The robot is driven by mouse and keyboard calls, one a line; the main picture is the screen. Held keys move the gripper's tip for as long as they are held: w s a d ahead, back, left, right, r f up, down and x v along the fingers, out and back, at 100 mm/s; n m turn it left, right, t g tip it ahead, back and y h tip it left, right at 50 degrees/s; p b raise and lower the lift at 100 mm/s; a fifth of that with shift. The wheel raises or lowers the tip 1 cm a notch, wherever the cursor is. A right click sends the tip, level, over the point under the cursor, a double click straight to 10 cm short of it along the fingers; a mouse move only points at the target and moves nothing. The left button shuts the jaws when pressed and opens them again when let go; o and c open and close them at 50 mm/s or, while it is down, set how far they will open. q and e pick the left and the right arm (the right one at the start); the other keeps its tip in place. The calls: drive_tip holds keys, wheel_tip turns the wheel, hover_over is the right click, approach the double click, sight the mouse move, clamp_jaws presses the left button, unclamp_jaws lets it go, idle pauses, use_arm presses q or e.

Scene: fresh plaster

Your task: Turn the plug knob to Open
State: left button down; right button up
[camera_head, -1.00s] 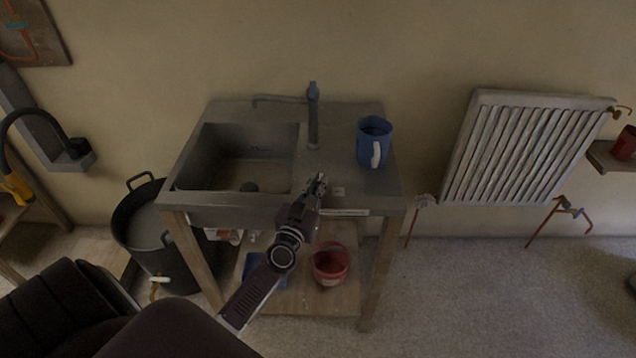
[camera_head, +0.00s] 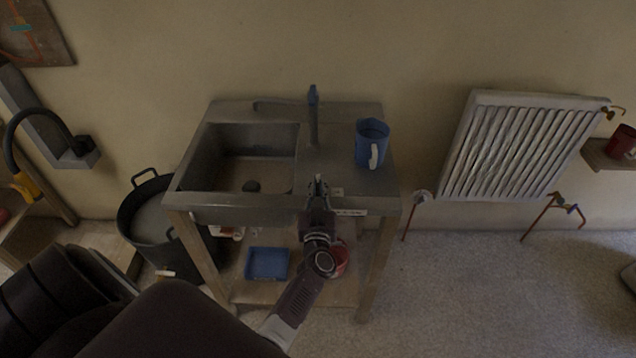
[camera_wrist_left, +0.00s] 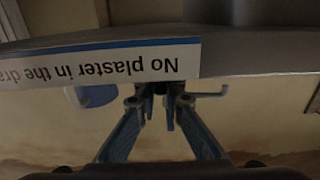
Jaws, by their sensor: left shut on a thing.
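My left gripper (camera_head: 318,184) is at the front edge of the grey sink unit (camera_head: 225,208), right of the basin. In the left wrist view the gripper (camera_wrist_left: 158,100) is shut on a small dark piece, which I take to be the plug knob (camera_wrist_left: 158,88). The fingers hide most of the knob, and its marked position cannot be read. A thin grey bar (camera_wrist_left: 212,93) sticks out beside the fingertips. A dark plug (camera_head: 252,186) sits in the basin floor. My right gripper is not in view.
A "No plaster in the dra…" label (camera_wrist_left: 110,66) is on the sink edge. A blue jug (camera_head: 371,145) and a tap (camera_head: 312,120) stand on top. Below are a blue tray (camera_head: 268,263) and a partly hidden red bucket (camera_head: 341,258). A black tub (camera_head: 150,222) stands left.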

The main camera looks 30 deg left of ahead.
use_arm(q)
drive_tip(key=c, duration=2)
unclamp_jaws()
